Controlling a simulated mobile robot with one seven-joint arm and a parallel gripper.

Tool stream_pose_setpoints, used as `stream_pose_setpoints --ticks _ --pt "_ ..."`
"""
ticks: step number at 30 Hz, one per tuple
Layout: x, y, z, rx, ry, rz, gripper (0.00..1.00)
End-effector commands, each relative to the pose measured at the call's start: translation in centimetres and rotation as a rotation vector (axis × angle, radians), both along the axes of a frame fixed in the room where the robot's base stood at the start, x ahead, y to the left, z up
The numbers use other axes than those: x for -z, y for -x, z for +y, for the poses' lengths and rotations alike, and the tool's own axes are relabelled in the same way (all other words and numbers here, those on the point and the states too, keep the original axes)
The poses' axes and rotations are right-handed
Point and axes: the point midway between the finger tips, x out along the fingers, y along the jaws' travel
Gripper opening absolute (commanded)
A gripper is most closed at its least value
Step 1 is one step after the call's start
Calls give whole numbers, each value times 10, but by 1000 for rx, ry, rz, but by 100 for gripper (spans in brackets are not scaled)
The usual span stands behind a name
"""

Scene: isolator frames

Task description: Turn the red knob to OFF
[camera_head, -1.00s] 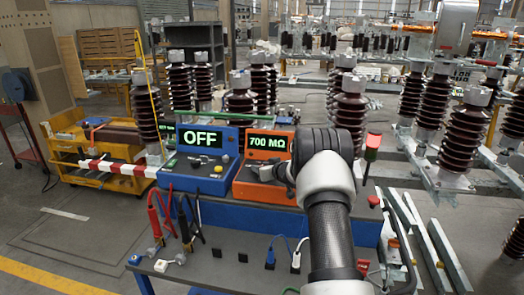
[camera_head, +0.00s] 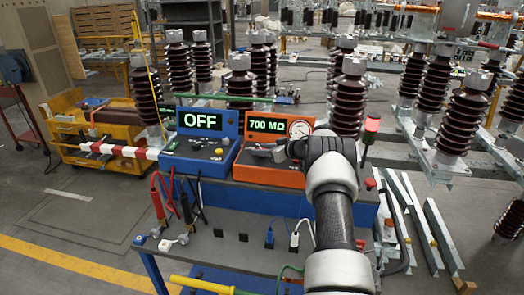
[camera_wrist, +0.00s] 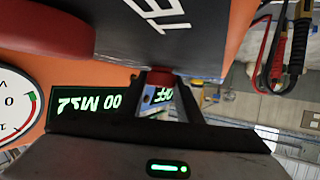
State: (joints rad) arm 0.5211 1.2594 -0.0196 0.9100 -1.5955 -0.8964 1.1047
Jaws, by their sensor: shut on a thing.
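The orange instrument (camera_head: 262,176) stands on the bench with its display (camera_head: 270,125) reading 700 MΩ. My gripper (camera_head: 281,153) is over the instrument's top panel. In the wrist view my gripper (camera_wrist: 163,92) has its two fingers on either side of a small red knob (camera_wrist: 162,77) and is shut on it. The knob is mostly hidden between the fingers and its pointer does not show. The instrument's display (camera_wrist: 88,103) appears upside down in the wrist view. In the head view my wrist and gripper hide the knob.
A blue instrument (camera_head: 196,165) with a display reading OFF stands left of the orange one. A round gauge (camera_wrist: 15,105) and a larger red round part (camera_wrist: 55,25) are close to my gripper. Red and black leads (camera_head: 165,195) hang at the bench's left.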

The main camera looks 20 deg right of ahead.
Motion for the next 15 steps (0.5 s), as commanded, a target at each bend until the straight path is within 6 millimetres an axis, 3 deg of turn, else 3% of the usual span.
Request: stream_pose_setpoints --ticks 5,6,9,15 --pt "1 0 1 0 1 0 10" --pt "1 0 1 0 1 0 35" --pt "1 0 1 0 1 0 51" --pt "0 0 1 0 0 0 51"
